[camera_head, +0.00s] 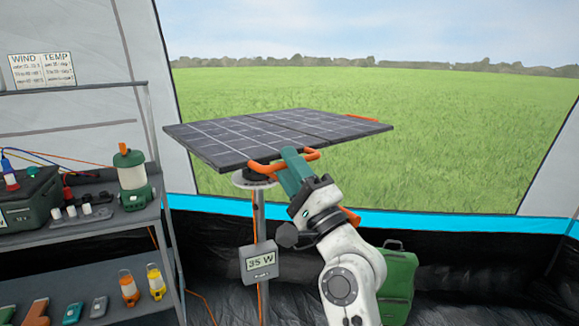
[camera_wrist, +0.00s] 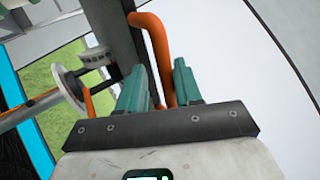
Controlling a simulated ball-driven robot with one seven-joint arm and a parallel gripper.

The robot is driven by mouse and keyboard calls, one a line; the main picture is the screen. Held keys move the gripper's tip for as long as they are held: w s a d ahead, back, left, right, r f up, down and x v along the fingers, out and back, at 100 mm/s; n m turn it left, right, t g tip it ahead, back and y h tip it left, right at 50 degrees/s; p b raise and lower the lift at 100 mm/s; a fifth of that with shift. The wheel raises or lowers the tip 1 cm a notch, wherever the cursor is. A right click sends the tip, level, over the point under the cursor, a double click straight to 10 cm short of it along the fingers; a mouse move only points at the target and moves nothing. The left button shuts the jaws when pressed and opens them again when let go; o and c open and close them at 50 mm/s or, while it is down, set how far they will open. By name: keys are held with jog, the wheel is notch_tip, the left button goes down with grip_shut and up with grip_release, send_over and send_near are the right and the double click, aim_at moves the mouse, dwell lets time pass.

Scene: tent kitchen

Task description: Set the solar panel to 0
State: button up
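The dark solar panel (camera_head: 215,138) sits tilted on top of a grey post (camera_head: 260,215) in the head view. An orange handle (camera_head: 265,168) sticks out from its near edge, and another orange handle (camera_head: 362,117) is at its far right. A box on the post has a display (camera_head: 261,262) reading 35 W. My gripper (camera_head: 296,163) is at the near handle, under the panel edge. In the wrist view the orange handle (camera_wrist: 166,45) runs between my two teal fingers (camera_wrist: 160,75). I cannot tell whether both fingers press on it.
A metal shelf (camera_head: 90,222) stands at the left with a green lantern (camera_head: 132,180), a dark power box (camera_head: 28,195) and several small items. A chart (camera_head: 42,69) headed WIND and TEMP hangs above. A green backpack (camera_head: 398,280) stands on the floor behind my arm.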

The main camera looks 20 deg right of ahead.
jog(key=shift+s, duration=0.1)
jog(key=b+v, duration=0.1)
jog(key=v, duration=0.9)
jog(key=shift+s+f+b, duration=0.2)
jog(key=shift+s+b, duration=0.05)
jog(key=shift+b, duration=0.05)
jog(key=shift+d, duration=0.1)
